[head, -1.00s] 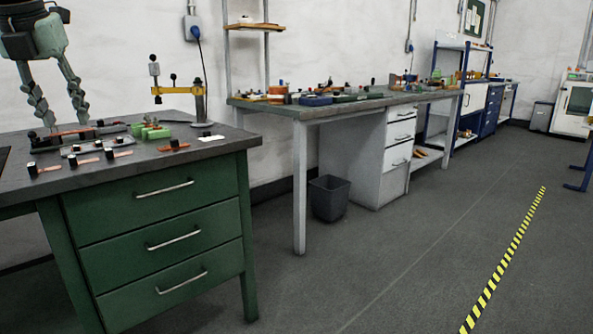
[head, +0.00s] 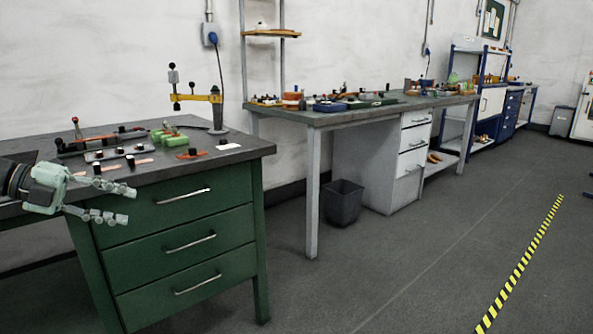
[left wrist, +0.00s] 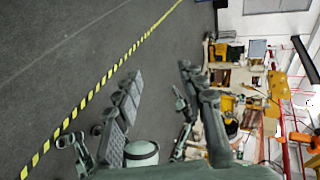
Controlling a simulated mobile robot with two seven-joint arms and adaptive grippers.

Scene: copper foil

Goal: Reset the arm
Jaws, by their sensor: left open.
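My left gripper (head: 122,204) is at the left side of the head view, in front of the green workbench (head: 190,240) near its top edge. Its fingers point right and are spread open, with nothing between them. In the left wrist view, the open fingers (left wrist: 155,100) show against the grey floor and a distant cluttered area. My right gripper is not in view.
The green bench top holds copper strips with black knobs (head: 110,167), green blocks (head: 170,139) and a yellow clamp stand (head: 196,98). A second workbench (head: 350,115) and a dark bin (head: 343,202) stand behind. The floor right of the benches is clear, with a yellow-black line (head: 520,265).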

